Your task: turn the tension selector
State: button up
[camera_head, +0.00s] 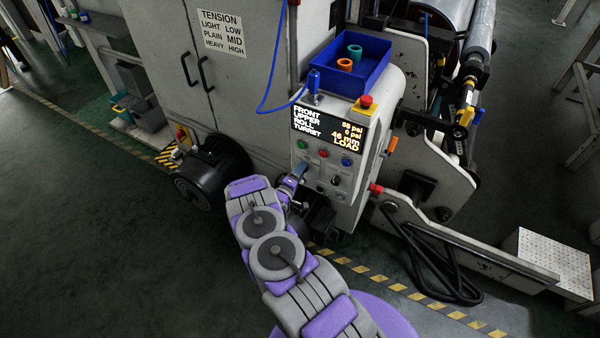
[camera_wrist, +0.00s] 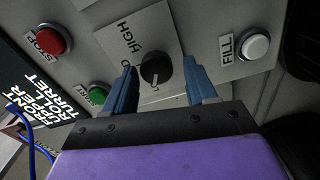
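The tension selector is a round black knob (camera_wrist: 155,68) on a pale square plate (camera_wrist: 150,40) with HIGH legible and other lettering partly covered. A small pale mark shows on the knob's lower side; I cannot tell its exact setting. My gripper (camera_wrist: 160,76) is open, with one blue finger on each side of the knob and a visible gap to each. In the head view my gripper (camera_head: 296,174) is at the lower left of the control panel (camera_head: 326,160) and hides the knob.
A red STOP button (camera_wrist: 53,40), a green button (camera_wrist: 97,95) and a white FILL button (camera_wrist: 255,45) surround the plate. A sign (camera_head: 221,33) lists tension: light low, plain mid, heavy high. A blue tray (camera_head: 347,65) and red-topped button (camera_head: 366,101) are above the panel.

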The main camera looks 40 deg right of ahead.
jog(key=shift+o, duration=0.4)
jog(key=shift+s, duration=0.1)
jog(key=p+v, duration=0.2)
jog(key=v, duration=1.5)
jog(key=shift+a+p, duration=0.2)
jog(key=shift+p, duration=0.2)
